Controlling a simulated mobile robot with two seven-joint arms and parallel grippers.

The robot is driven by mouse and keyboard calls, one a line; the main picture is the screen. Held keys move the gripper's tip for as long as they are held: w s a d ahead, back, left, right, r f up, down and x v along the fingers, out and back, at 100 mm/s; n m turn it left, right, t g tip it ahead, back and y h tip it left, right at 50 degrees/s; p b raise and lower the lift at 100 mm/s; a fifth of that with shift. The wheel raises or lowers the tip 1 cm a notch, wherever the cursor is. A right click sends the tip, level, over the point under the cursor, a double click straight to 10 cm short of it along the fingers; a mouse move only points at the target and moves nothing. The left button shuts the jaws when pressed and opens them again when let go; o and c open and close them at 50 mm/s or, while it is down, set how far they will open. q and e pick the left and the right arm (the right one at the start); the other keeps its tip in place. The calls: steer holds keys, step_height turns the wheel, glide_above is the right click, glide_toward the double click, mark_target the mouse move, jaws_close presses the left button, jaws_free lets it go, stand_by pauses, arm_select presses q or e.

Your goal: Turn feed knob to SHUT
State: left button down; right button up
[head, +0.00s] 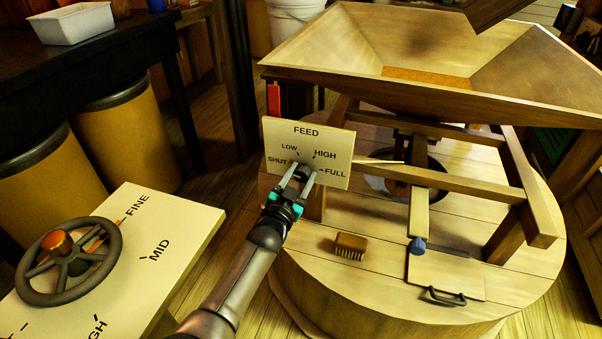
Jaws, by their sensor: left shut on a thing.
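The feed panel (340,152), a cream board marked FEED with SHUT, LOW, HIGH and FULL, stands upright at the front left of the mill. The dark feed knob (305,171) sits at the lower middle of the panel, partly hidden by my gripper. My left gripper (301,180) reaches up from below and is shut on the knob, one finger on each side. The knob's pointer is too small and covered to tell which mark it faces. My right gripper is not in view.
A large wooden hopper (500,55) overhangs behind the panel. A brush (350,246) and a hatch with a handle (443,297) are on the round wooden mill top (390,265). A handwheel (68,262) on a FINE/MID board (185,225) stands left of my arm.

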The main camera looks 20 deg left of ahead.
arm_select(q)
steer(key=shift+f+n, duration=0.1)
steer(key=shift+n, duration=0.8)
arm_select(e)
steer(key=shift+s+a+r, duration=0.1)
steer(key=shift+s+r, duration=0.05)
arm_select(q)
steer(key=shift+c, duration=1.6)
jaws_free()
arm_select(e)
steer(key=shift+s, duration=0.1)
arm_select(q)
steer(key=shift+s, duration=0.1)
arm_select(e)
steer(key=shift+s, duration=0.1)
